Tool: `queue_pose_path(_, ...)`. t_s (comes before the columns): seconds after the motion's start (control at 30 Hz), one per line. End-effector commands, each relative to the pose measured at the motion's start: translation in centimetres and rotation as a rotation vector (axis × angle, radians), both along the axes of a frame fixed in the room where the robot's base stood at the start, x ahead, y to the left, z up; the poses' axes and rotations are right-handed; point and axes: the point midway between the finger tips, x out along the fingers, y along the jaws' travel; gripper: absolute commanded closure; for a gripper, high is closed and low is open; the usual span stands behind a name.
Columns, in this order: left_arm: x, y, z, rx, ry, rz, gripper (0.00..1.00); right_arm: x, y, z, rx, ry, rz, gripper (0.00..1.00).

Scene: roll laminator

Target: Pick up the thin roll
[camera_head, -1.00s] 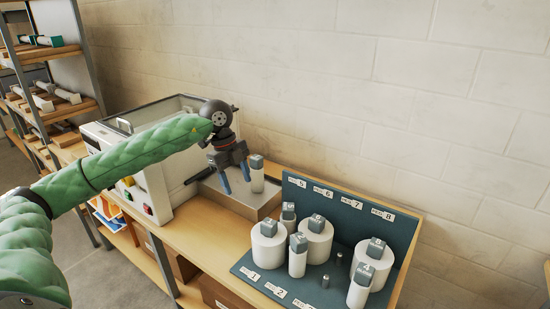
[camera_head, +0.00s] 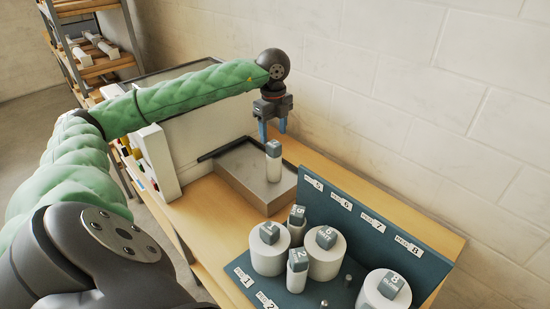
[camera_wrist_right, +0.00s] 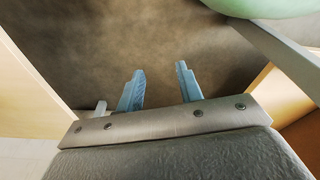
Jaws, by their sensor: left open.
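A thin white roll (camera_head: 273,168) with a grey cap stands upright in the grey metal tray (camera_head: 240,186). My left gripper (camera_head: 273,133) is open and empty, its blue fingers pointing down. In the head view the fingertips appear just above or behind this roll's cap. Another thin roll (camera_head: 297,279), capped and marked 2, stands on the blue rack among thick rolls. A further slim roll (camera_head: 296,228) is partly hidden behind it. My right gripper (camera_wrist_right: 160,92) is open with nothing between its fingers in the right wrist view.
The blue rack (camera_head: 400,248) has numbered labels, thick white rolls (camera_head: 268,254) and short bare pegs (camera_head: 323,302). The white laminator (camera_head: 190,125) stands left of the tray. A wall rises behind the bench. Shelves (camera_head: 95,45) stand at the back left.

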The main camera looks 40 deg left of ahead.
Motion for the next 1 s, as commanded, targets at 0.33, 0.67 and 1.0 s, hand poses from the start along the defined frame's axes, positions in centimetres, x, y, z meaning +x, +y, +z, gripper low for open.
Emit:
queue_pose_path(0.33, 0.0, -0.1, -2.0, 0.0, 0.001, 0.001, 0.42, -1.3, -0.3, -2.9, 0.001, -0.023, 0.006, 0.64)
queue_pose_path(0.67, 0.0, -0.2, -4.8, -0.001, 0.001, 0.001, 0.42, -3.5, -1.6, -5.1, -0.008, -0.034, 0.012, 0.64)
queue_pose_path(1.0, 0.0, -0.2, -5.1, 0.0, 0.0, 0.0, 0.48, -3.8, -1.8, -5.4, -0.008, -0.035, 0.013, 0.64)
